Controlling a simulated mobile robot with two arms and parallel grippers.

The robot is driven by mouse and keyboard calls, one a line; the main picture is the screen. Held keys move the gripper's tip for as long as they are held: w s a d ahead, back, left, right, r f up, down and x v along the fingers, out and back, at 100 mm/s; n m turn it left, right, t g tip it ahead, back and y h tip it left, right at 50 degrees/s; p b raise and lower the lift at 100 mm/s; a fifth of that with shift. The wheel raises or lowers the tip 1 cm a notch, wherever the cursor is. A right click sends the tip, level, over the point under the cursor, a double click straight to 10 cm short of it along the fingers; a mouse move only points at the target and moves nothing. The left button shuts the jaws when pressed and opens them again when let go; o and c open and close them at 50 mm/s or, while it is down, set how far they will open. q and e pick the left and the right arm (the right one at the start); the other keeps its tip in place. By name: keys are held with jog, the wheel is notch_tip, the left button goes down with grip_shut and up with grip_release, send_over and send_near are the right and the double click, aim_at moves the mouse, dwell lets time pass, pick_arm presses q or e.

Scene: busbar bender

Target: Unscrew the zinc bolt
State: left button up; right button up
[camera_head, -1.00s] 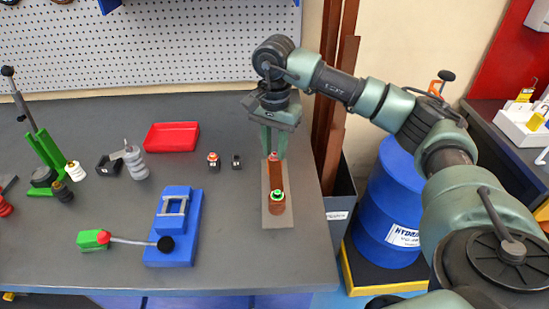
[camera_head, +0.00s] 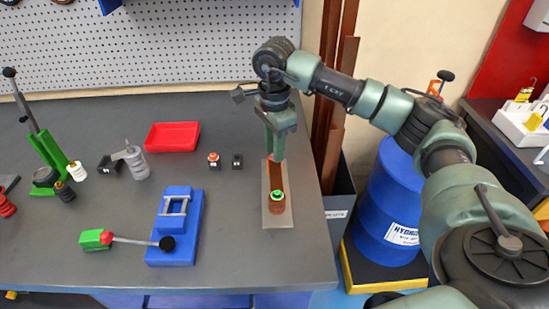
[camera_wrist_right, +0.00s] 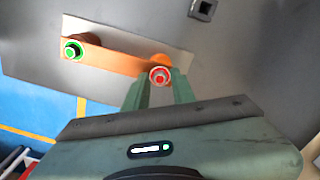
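A copper bar (camera_head: 279,179) lies on a grey plate (camera_head: 286,216) at the right of the bench. A bolt with a red ring and silver centre (camera_wrist_right: 160,75) sits at the bar's far end. A bolt with a green ring (camera_head: 278,196) sits at its near end; it also shows in the right wrist view (camera_wrist_right: 71,51). I cannot tell from colour which is zinc. My right gripper (camera_head: 275,156) points down over the far end. In the wrist view its two fingers flank the red-ringed bolt closely and appear shut on it. The head view hides that bolt behind the fingers. My left gripper is not in view.
A blue fixture (camera_head: 176,228) is nearer. A green lever tool (camera_head: 45,150) stands far left. Copper bars (camera_head: 333,100) rise behind the bench's right edge.

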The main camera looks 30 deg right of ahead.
jog(key=shift+c, duration=0.4)
grip_shut()
jog(key=n, duration=0.4)
jog(key=shift+n+b, duration=0.3)
jog(key=shift+b, duration=0.1)
jog(key=shift+n, duration=0.6)
jog(key=n, duration=0.4)
jog(key=shift+n+b, duration=0.3)
jog(key=shift+b, duration=0.1)
jog(key=shift+n, duration=0.6)
